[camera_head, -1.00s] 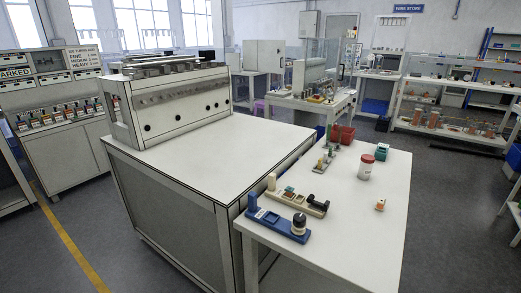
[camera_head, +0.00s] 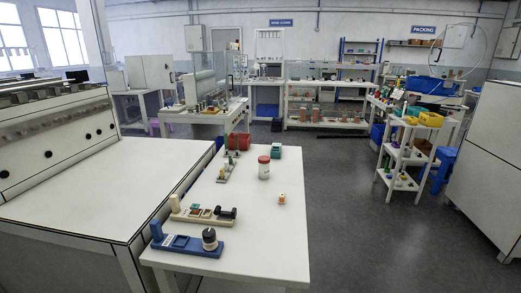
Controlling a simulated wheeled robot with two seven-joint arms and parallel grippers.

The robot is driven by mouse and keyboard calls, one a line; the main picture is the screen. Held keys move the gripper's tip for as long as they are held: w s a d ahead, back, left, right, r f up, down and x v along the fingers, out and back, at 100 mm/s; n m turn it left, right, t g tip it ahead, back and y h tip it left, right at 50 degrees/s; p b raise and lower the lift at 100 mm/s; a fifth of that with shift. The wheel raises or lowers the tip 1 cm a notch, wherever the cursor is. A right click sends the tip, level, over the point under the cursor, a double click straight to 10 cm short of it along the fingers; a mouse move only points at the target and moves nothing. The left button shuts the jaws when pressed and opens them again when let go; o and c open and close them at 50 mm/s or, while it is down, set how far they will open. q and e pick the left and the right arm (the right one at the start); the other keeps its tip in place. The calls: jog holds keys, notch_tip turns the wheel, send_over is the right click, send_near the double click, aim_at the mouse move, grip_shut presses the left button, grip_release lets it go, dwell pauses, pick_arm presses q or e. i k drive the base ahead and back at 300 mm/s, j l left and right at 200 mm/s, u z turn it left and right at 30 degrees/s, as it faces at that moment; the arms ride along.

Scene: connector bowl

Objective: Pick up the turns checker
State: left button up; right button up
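I cannot tell which object is the turns checker; none has a readable name. On the white table stand a blue device (camera_head: 183,244) with an upright block and a dark, white-banded knob, and behind it a beige device (camera_head: 204,214) with a green inset and a black part. Farther back are a small grey stand with upright pieces (camera_head: 228,168), a white jar with a red lid (camera_head: 264,168), a teal box (camera_head: 275,152) and a small orange-and-white item (camera_head: 282,199). Neither of my grippers is in view.
The white table (camera_head: 265,232) has free room at its front right. A large white-topped machine bench (camera_head: 90,190) adjoins it on the left. Red bins (camera_head: 239,141) stand at its far end. Open floor (camera_head: 345,220) lies to the right, before a shelf cart (camera_head: 401,160).

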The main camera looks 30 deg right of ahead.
aim_at(276, 148)
jog(key=l, duration=0.7)
jog(key=l+u, duration=0.1)
jog(key=l, duration=0.6)
jog(key=i+l+u, duration=0.3)
jog(key=l, duration=0.9)
jog(key=l+u, duration=0.35)
jog(key=l, duration=0.85)
